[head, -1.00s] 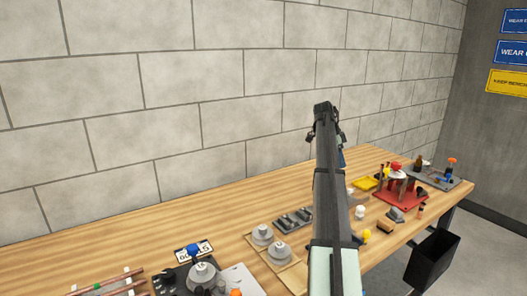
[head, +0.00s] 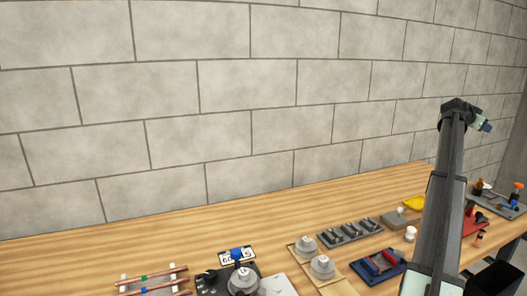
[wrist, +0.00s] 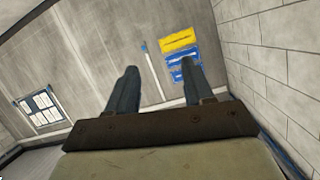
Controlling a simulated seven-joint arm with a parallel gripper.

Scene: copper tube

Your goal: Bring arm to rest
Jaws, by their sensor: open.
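My arm stands raised at the right of the head view. My gripper (head: 484,126) is small at its top end, above the bench and clear of everything on it. In the wrist view my gripper (wrist: 157,69) has its two fingers apart, with nothing between them. Beyond the fingers are only a grey wall and signs. Copper tubes (head: 152,281) lie on a rack at the lower left of the head view, partly cut off by the picture edge.
The wooden bench (head: 150,245) runs along a block wall (head: 220,90). Round grey fixtures (head: 322,266), a dark slotted block (head: 350,232) and a blue tray (head: 362,272) stand on it. A dark bin (head: 497,274) is at the lower right. The bench's back strip is clear.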

